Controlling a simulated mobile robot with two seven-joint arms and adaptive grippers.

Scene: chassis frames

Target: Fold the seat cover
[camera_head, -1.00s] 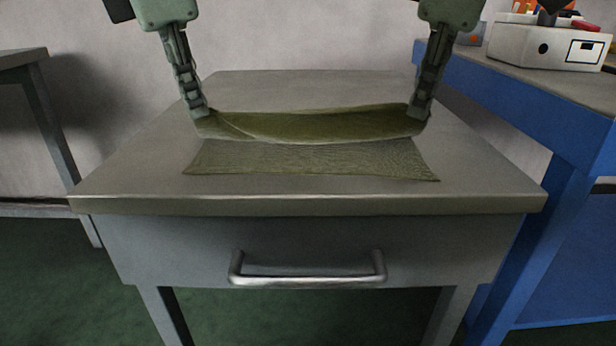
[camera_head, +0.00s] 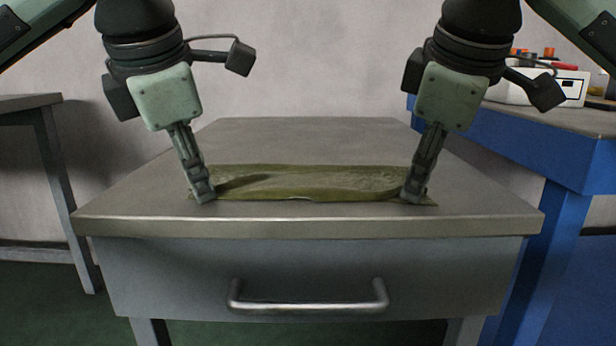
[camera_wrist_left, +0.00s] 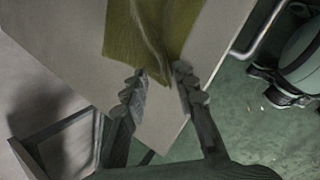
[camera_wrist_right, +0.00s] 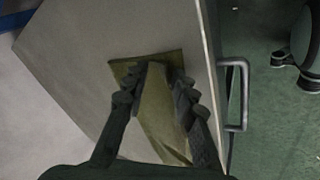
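The olive-green seat cover (camera_head: 300,183) lies folded over in a narrow strip along the front of the grey table top, its long sides running left to right. Its upper layer is wavy, with a raised crease toward the left.
The grey table (camera_head: 300,140) has a front drawer with a metal handle (camera_head: 308,305). The table top behind the cover is bare. A blue workbench (camera_head: 540,160) with a white box (camera_head: 560,85) stands at the right, and another grey table (camera_head: 30,105) at the left.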

